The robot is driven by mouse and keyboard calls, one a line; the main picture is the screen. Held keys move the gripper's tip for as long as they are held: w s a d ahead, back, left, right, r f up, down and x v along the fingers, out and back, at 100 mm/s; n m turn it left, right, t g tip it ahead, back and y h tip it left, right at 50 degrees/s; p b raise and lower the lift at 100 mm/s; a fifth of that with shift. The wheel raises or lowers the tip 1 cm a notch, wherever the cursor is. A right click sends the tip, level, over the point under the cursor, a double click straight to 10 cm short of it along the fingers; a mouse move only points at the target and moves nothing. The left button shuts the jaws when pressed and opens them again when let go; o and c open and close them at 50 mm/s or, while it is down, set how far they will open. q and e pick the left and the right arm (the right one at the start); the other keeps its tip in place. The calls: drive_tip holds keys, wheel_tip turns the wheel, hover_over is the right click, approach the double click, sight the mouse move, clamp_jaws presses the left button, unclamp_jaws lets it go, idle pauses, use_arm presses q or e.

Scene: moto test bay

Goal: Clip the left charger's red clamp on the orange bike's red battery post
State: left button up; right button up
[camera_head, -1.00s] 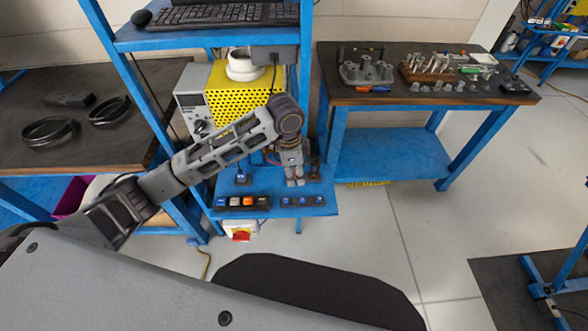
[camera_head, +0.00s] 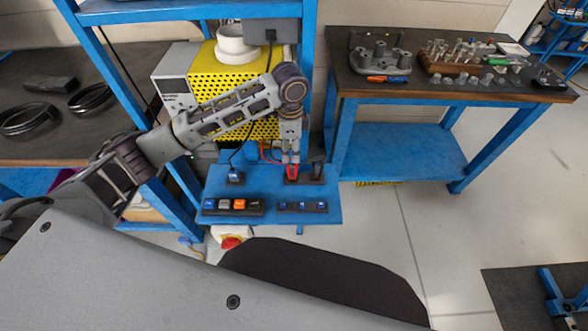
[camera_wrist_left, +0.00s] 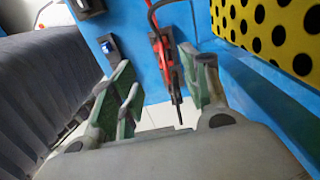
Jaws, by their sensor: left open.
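The red clamp (camera_head: 291,173) is on the blue shelf at the stand, with its red cable beside it. It also shows in the left wrist view (camera_wrist_left: 166,47), roughly upright in a dark holder, its tip pointing down between my fingers. My left gripper (camera_head: 290,158) is over the clamp in the head view. In the left wrist view my left gripper (camera_wrist_left: 165,95) is open, with a finger on each side of the clamp and visible gaps. I cannot tell which box is the left charger. The orange bike, its red battery post and my right gripper are not in view.
A yellow perforated box (camera_head: 207,75) stands behind my arm. A blue workbench (camera_head: 400,150) with tools is at the right. Open floor lies right of the shelf.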

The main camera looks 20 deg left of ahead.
sight(291, 165)
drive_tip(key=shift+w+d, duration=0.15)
use_arm(q)
drive_tip(key=shift+f, duration=0.55)
wheel_tip(291, 165, down, 6)
drive_tip(key=shift+f, duration=0.75)
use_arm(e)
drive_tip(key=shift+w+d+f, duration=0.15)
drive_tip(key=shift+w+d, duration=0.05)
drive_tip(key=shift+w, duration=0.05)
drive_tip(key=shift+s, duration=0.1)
